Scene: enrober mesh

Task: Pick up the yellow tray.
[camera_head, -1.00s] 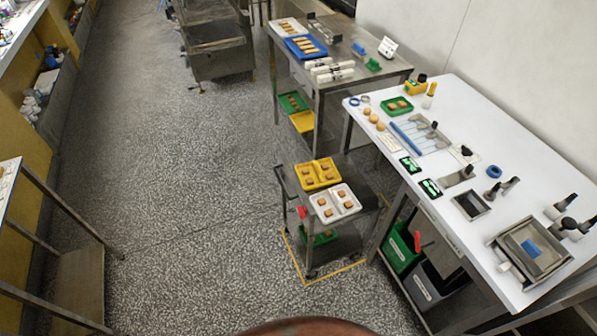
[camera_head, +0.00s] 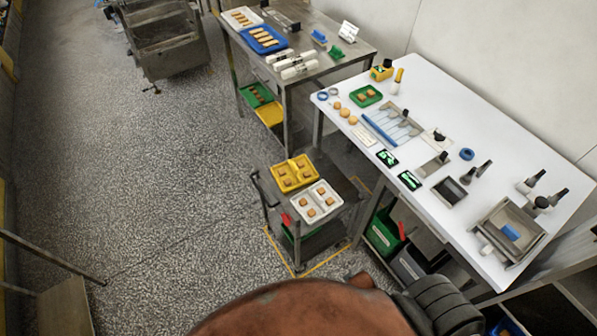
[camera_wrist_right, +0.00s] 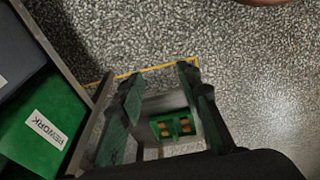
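A yellow tray (camera_head: 295,173) with several small brown pieces in its compartments lies on the top of a small grey cart in the head view. A white tray (camera_head: 318,213) with similar pieces lies right beside it, on the near side. My right gripper (camera_wrist_right: 158,85) shows in the right wrist view with its two dark fingers apart and nothing held between them. A green tray (camera_wrist_right: 172,126) with brown pieces shows beyond the fingers, lower down. The yellow tray is not seen in the wrist view. My left gripper is not in view.
A white worktable (camera_head: 440,88) with tools and pans stands right of the cart. A steel table (camera_head: 325,62) stands behind, with another yellow tray (camera_head: 269,115) on its lower shelf. A green bin (camera_wrist_right: 40,125) shows in the wrist view. The speckled floor left of the cart is clear.

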